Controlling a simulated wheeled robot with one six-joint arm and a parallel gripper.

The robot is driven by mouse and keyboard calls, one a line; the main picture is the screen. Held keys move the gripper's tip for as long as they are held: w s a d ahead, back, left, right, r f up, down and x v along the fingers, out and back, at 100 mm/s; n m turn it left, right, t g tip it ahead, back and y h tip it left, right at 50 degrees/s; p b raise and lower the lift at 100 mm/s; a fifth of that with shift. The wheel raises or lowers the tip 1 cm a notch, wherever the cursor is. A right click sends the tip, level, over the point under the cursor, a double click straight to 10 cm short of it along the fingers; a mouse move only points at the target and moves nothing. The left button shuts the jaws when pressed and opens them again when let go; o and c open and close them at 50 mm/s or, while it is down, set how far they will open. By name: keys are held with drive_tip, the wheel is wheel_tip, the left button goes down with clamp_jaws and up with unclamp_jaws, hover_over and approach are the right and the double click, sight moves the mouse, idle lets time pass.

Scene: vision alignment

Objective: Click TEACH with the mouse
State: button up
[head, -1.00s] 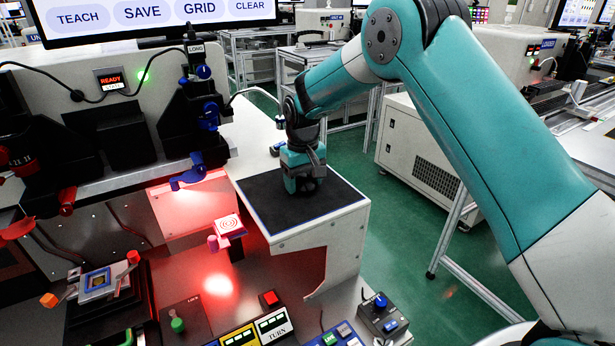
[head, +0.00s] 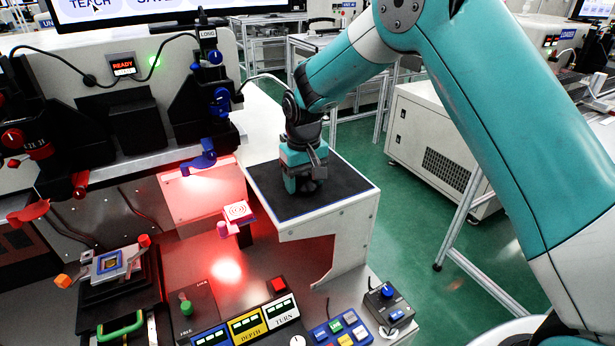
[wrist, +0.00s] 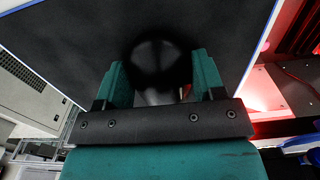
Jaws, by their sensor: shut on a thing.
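The TEACH button (head: 90,4) is at the top edge of the head view, cut off by the frame, with a small dark pointer on it. My gripper (head: 304,183) is low over the black mouse pad (head: 345,192) on the white side table. In the wrist view, the dark rounded mouse (wrist: 160,62) sits between the two teal fingers of my gripper (wrist: 160,82), which are shut on it. In the head view the mouse is mostly hidden by the gripper and hard to tell from the pad.
A machine with a red-lit stage (head: 238,212) stands left of the pad. Button panels (head: 250,322) and a small control box with a blue knob (head: 388,303) are in front.

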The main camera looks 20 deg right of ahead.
sight(304, 175)
idle(0.4)
drive_tip(key=o, duration=1)
wheel_tip(304, 175, up, 17)
drive_tip(key=b, duration=0.1)
drive_tip(key=shift+r+b, duration=0.2)
drive_tip(key=shift+b, duration=0.1)
